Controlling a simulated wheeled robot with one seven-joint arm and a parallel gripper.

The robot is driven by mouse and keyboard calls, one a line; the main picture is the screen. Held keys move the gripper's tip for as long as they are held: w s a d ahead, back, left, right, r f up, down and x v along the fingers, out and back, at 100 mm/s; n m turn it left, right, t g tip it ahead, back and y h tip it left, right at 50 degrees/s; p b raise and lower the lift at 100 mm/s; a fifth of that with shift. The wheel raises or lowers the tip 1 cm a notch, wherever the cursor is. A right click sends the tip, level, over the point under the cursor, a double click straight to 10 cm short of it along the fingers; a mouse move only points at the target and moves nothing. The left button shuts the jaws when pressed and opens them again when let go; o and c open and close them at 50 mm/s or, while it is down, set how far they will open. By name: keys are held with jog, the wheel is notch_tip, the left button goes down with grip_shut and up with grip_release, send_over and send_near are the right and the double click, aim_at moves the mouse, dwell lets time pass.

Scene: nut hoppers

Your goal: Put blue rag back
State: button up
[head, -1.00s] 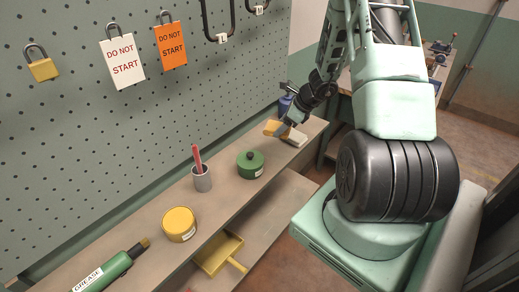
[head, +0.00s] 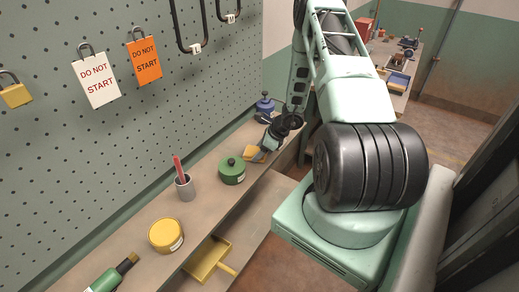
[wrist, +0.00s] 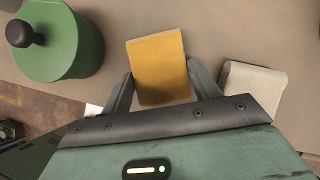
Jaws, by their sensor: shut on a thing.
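My gripper (wrist: 152,92) is shut on a yellow-orange flat block or folded cloth (wrist: 158,62), which lies between its two fingers in the wrist view. In the head view the same yellow-orange thing (head: 250,153) shows at the tip of my gripper (head: 260,152), over the shelf past the green pot. Whether it touches the shelf is hard to tell. I cannot make out a blue rag for certain. A small blue flat patch (head: 398,80) shows on the far bench, too small to name.
A cream block (wrist: 252,88) lies just right of my gripper. A green lidded pot (head: 232,171) stands close on the left. The shelf also holds a grey cup (head: 185,188), a yellow tin (head: 166,235) and a blue pot (head: 265,104). A pegboard (head: 110,135) rises behind.

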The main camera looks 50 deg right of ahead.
jog(key=o, duration=0.9)
jog(key=shift+f, duration=0.1)
jog(key=b+v, duration=0.2)
jog(key=v, duration=1)
jog(key=shift+b, duration=0.4)
